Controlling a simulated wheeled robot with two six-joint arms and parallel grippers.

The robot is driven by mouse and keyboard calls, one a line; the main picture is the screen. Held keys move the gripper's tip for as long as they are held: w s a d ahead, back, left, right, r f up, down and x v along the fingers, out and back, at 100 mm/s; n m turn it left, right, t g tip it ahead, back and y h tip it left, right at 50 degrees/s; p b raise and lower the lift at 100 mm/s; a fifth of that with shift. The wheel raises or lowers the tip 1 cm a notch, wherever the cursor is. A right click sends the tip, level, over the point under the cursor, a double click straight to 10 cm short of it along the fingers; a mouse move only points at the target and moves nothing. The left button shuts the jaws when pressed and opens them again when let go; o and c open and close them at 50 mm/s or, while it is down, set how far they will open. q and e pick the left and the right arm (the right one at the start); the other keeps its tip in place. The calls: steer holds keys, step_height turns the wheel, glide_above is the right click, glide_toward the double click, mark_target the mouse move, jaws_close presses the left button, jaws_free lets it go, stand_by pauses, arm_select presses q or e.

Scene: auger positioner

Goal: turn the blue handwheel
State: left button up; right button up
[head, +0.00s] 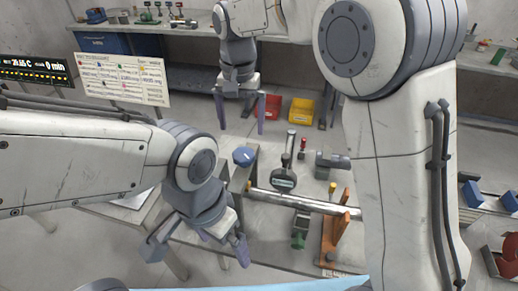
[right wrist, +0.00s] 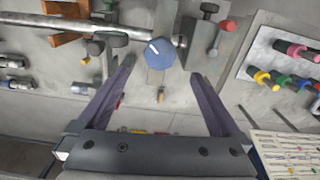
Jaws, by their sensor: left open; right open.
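In the right wrist view the handwheel (right wrist: 160,52) is a faceted blue knob with a white mark. My right gripper (head: 241,128) hangs open and empty behind the handwheel in the head view. In the right wrist view the handwheel appears between and beyond the open fingertips (right wrist: 161,72), with no visible contact. My left gripper (head: 226,248) is open and empty, pointing down in front and left of the handwheel.
A dial gauge (head: 285,181) stands beside the shaft, and an orange bracket (head: 336,238) is at its right end. Red (head: 271,106) and yellow (head: 300,110) bins lie behind. A panel with coloured knobs (right wrist: 290,70) is right in the wrist view. My right arm blocks the head view's right side.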

mark_target(243, 153)
step_height(243, 153, down, 10)
steer(key=shift+r+p, duration=0.25)
steer(key=shift+p, duration=0.4)
steer(key=c, duration=1.3)
steer(key=n, duration=0.2)
steer(key=shift+n+p, duration=0.7)
steer(key=shift+n, duration=1.2)
